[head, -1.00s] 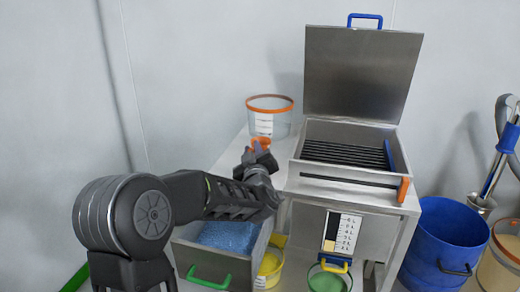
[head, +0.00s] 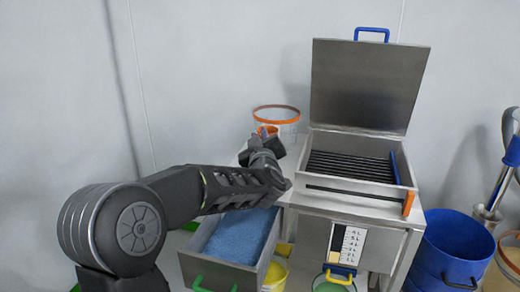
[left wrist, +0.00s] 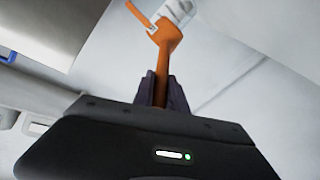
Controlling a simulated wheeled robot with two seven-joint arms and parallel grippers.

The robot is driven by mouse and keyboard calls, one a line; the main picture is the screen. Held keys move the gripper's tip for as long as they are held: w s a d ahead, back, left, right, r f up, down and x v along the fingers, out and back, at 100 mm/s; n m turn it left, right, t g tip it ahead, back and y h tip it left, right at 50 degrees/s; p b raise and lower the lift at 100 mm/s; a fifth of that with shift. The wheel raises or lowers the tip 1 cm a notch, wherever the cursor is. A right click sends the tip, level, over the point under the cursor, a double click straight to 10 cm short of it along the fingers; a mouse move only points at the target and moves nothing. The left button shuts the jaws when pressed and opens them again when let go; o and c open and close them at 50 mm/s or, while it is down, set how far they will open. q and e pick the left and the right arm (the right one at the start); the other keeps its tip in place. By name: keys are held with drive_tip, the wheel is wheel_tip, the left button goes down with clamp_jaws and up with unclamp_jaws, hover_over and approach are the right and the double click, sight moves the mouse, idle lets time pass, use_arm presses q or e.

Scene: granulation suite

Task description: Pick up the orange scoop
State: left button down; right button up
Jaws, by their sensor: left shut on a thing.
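The orange scoop (left wrist: 165,40) shows in the left wrist view, its handle running down between the fingers of my left gripper (left wrist: 162,90). The gripper is shut on the handle, and the scoop's head points away beyond the fingertips. In the head view my left gripper (head: 266,138) is at the back of the steel table, in front of the clear tub. A small orange part of the scoop (head: 268,129) shows just above the fingers; the rest is hidden by the gripper. My right gripper is not in view.
A clear tub with an orange rim (head: 277,108) stands behind the gripper. An open steel box (head: 358,185) with dark bars and a raised lid (head: 368,85) is to the right. A drawer of blue granules (head: 196,270) is below my arm. A blue bucket (head: 455,250) stands at right.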

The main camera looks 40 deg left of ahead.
use_arm(q)
wheel_tip(320, 180, up, 2)
drive_tip(key=shift+f, duration=0.1)
idle(0.7)
